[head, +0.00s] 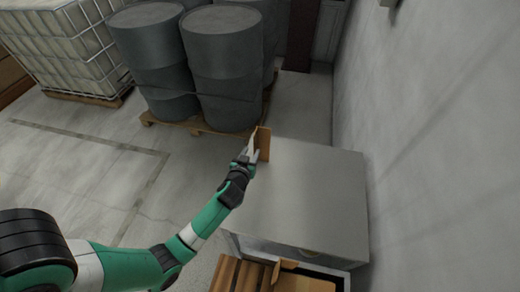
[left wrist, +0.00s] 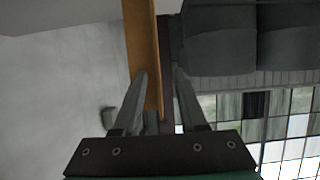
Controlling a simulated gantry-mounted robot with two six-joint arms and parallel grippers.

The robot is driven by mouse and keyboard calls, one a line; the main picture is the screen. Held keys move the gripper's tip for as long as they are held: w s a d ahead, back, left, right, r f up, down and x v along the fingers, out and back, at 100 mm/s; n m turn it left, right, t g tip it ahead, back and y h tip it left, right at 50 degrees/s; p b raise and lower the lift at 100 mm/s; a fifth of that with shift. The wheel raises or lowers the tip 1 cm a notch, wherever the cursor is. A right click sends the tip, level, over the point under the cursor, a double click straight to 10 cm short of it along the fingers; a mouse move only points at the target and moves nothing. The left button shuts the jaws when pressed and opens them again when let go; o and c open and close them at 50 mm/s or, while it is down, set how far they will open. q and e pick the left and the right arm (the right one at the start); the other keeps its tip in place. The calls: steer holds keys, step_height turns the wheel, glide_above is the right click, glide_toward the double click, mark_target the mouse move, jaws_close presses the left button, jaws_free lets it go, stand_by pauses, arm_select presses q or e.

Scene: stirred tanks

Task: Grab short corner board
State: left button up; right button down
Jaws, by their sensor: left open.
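A short brown corner board (head: 263,143) stands upright at the far left corner of the grey cabinet top. My left gripper (head: 251,150) is at the board's left side. In the left wrist view the orange-brown board (left wrist: 142,45) runs down from the top edge into the space between the two fingers. There my left gripper (left wrist: 161,75) is open, and the left fingertip overlaps the board's face in the picture. I cannot tell whether a finger touches it. My right gripper is not in view.
The grey cabinet (head: 300,205) has a clear top beside the wall (head: 440,150). Grey drums (head: 225,75) stand on a wooden pallet (head: 195,126) just behind. A caged white tank (head: 65,50) is at the back left. More brown boards (head: 240,273) lie at the front.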

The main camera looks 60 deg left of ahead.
mark_target(255, 148)
arm_select(q)
steer(key=b+x, duration=0.1)
steer(key=x, duration=0.3)
steer(key=shift+w+a+f+b, duration=0.1)
steer(key=shift+w+f+b, duration=0.2)
steer(key=shift+b, duration=0.05)
steer(key=shift+w+a, duration=0.2)
steer(key=shift+a, duration=0.05)
jaws_close()
